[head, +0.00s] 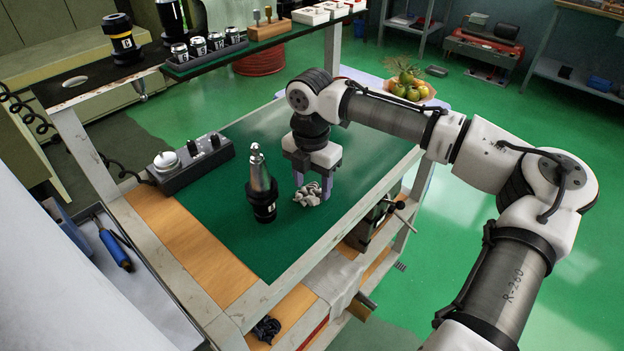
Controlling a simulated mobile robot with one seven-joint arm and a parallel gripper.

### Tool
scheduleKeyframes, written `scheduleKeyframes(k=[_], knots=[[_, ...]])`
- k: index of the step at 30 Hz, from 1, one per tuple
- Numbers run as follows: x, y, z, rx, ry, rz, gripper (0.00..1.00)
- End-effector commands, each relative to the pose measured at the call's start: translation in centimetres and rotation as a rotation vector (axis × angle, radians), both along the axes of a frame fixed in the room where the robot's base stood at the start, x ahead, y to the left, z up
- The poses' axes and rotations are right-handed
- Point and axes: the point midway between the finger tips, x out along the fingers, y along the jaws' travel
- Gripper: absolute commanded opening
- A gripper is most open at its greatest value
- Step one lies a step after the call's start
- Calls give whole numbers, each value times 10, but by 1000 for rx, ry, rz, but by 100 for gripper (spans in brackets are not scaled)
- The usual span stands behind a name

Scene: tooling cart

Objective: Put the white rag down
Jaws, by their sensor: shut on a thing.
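The white rag (307,194) is a small crumpled bundle, pale grey-white, low over the green mat (230,249) of the cart top. My gripper (312,185) points down with its fingers on either side of the rag and is shut on it. The rag's underside is at or very close to the mat; I cannot tell whether it touches. Part of the rag is hidden by the fingers.
A tool holder with a silver cone (262,186) stands upright just left of the rag. A grey control box (190,163) sits at the mat's left edge. A raised shelf (270,42) with several holders is behind. The mat's front part is clear.

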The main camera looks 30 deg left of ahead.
Motion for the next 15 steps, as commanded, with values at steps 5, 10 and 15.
scheduleKeyframes(k=[5, 10, 15], knots=[[0, 0, -3, 0, 0, 0, 35], [0, 0, -4, 0, -1, 0, 35], [0, 0, -4, 0, 0, 0, 60]])
